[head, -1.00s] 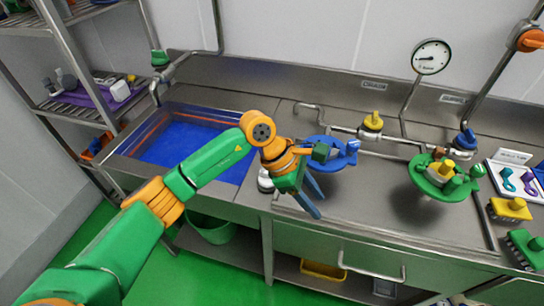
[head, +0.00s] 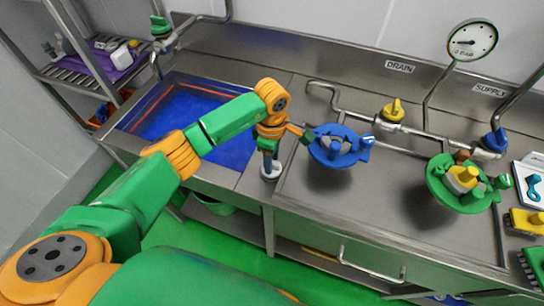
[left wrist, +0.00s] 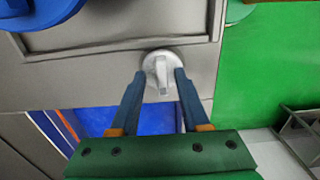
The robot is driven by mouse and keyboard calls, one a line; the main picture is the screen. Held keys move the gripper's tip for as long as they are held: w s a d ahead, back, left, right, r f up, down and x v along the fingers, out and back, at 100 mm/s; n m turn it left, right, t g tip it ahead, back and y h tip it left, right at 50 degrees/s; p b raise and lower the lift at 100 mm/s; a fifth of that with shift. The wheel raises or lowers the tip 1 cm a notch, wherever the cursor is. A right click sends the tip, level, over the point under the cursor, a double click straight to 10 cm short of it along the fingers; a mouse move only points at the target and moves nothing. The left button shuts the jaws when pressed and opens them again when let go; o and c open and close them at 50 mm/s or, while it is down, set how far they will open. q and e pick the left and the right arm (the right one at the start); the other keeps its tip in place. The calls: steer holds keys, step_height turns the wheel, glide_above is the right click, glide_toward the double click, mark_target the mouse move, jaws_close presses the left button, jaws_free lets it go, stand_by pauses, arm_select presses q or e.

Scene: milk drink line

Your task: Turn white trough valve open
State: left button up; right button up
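The white trough valve (head: 271,171) is a small round white fitting on the steel counter, just right of the blue trough. In the left wrist view the valve (left wrist: 150,63) shows a pale upright handle. My left gripper (head: 267,163) points down at the valve and partly hides it in the head view. In the left wrist view my left gripper (left wrist: 161,75) is open, with one blue finger on each side of the handle. Gaps show between fingers and handle; I cannot tell how deep the fingertips reach. My right gripper is not in view.
The blue trough (head: 165,88) lies left of the valve. The counter between the clamps is bare.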

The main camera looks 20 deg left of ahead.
arm_select(q)
steer(key=shift+s+r, duration=0.1)
steer(key=shift+s, duration=0.05)
jaws_close()
steer(key=n+b, duration=0.1)
steer(key=n, duration=0.2)
steer(key=n+b, duration=0.2)
steer(key=n, duration=0.3)
steer(key=shift+n, duration=0.3)
steer(key=n+b, duration=0.1)
steer(key=n, duration=0.3)
steer(key=n+b, duration=0.1)
steer(key=n, duration=0.4)
steer(key=shift+n, duration=0.3)
